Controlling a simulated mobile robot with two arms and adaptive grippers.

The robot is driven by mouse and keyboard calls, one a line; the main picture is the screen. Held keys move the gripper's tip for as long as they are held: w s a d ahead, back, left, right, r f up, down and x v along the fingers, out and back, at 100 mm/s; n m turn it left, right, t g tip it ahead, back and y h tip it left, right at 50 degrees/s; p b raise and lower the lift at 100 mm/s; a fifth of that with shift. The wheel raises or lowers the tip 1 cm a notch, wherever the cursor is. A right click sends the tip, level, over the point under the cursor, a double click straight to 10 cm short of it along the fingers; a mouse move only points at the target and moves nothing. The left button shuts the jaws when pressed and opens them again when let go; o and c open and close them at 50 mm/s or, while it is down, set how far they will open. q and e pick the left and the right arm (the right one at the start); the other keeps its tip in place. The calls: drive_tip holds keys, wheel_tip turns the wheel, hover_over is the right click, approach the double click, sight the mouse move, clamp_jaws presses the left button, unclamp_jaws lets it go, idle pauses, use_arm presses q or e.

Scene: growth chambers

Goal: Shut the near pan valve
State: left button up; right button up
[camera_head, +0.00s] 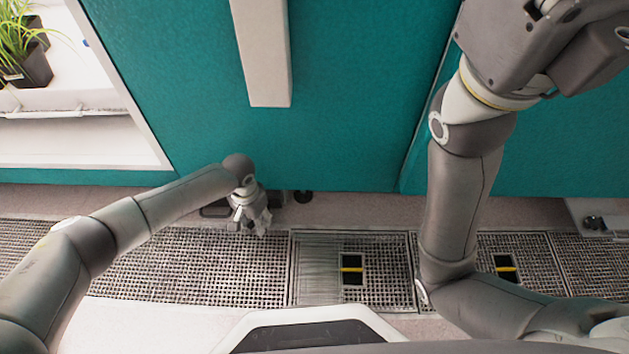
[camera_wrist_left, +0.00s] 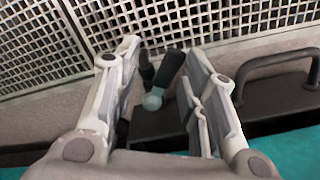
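The near pan valve (camera_wrist_left: 153,100) shows in the left wrist view as a small grey-green body with a black lever (camera_wrist_left: 171,66) angled up from it. It sits at a dark pan (camera_wrist_left: 265,98) with a bar handle. My left gripper (camera_wrist_left: 163,52) is open, its fingers on either side of the valve and lever; I cannot tell whether they touch. In the head view the left gripper (camera_head: 250,222) is low by the teal cabinet base, hiding the valve. The pan's dark edge (camera_head: 214,211) shows beside it. My right arm rises at the right; its fingers are not visible.
A metal floor grating (camera_head: 190,265) runs along the teal cabinet front (camera_head: 350,130), with yellow-and-black marked openings (camera_head: 351,270). A pale vertical bar (camera_head: 264,60) is on the cabinet. Another low fitting (camera_head: 592,222) sits at the far right. Potted plants (camera_head: 28,68) stand upper left.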

use_arm(q)
drive_tip(key=shift+s+d+f+n+b, duration=0.2)
drive_tip(key=shift+n+b, duration=0.5)
drive_tip(key=shift+b, duration=1.5)
wheel_tip(320, 180, up, 12)
drive_tip(key=p, duration=0.9)
drive_tip(key=s+d+r+m+t+h+p, duration=0.1)
drive_tip(key=s+d+r+t+h+p, duration=0.2)
drive_tip(key=d, duration=0.9)
drive_tip(key=d+r+t+h+p, duration=0.3)
drive_tip(key=r+h+p, duration=0.1)
drive_tip(key=r, duration=0.6)
drive_tip(key=shift+s+n, duration=0.3)
drive_tip(key=shift+n, duration=0.1)
drive_tip(key=shift+d+f, duration=0.1)
drive_tip(key=shift+f, duration=0.05)
